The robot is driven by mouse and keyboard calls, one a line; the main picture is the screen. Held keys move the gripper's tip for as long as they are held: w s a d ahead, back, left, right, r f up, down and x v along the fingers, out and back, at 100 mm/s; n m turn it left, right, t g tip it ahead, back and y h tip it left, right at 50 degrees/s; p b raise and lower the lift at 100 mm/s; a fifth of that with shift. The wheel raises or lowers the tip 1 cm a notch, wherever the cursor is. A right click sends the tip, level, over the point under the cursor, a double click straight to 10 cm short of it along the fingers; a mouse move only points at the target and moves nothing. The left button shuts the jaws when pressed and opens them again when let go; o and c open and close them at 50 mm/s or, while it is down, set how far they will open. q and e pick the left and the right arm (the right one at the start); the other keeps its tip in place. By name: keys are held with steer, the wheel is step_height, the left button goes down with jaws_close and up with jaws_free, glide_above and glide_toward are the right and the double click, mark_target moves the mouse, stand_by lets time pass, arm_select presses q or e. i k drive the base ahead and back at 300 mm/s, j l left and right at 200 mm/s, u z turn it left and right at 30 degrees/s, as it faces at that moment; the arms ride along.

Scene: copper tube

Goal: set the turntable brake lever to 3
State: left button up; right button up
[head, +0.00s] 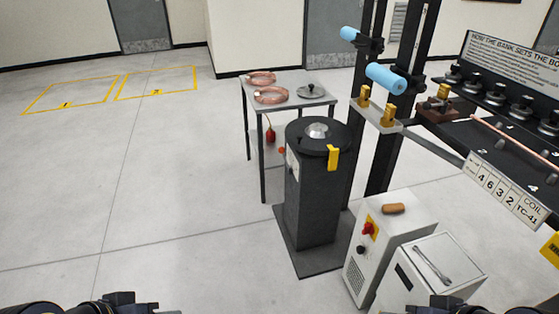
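The turntable (318,137) is a dark round plate with a silver dome, on top of a black pedestal (312,205) right of centre in the head view. A pale plate (292,163) is on the pedestal's left side, its marks too small to read. A small orange-red knob (281,150) shows just left of it and may be the brake lever's end; its setting cannot be read. My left gripper (128,302) and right gripper (447,304) are only partly in view at the bottom edge, both well apart from the turntable. Their fingers cannot be made out.
A small table (290,83) with copper coils stands behind the pedestal. A red object (270,134) hangs near its front edge. A rack (505,130) is at right. The left floor is clear.

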mark_target(281, 150)
steer(key=i+z, duration=0.15)
steer(key=z, duration=0.2)
steer(key=i+j+z, duration=0.1)
steer(key=z, duration=0.25)
steer(key=i+j+z, duration=0.1)
steer(key=i+j, duration=0.15)
steer(key=i+j+z, duration=0.15)
steer(key=i+j, duration=0.15)
steer(key=j, duration=0.15)
steer(key=i+j+z, duration=0.1)
steer(key=j, duration=0.25)
steer(key=i+j+z, duration=0.1)
steer(key=i+j, duration=0.4)
steer(key=j, duration=0.15)
steer(key=i+j, duration=0.15)
steer(key=j, duration=0.15)
steer(key=i+j, duration=0.15)
steer(key=j, duration=0.15)
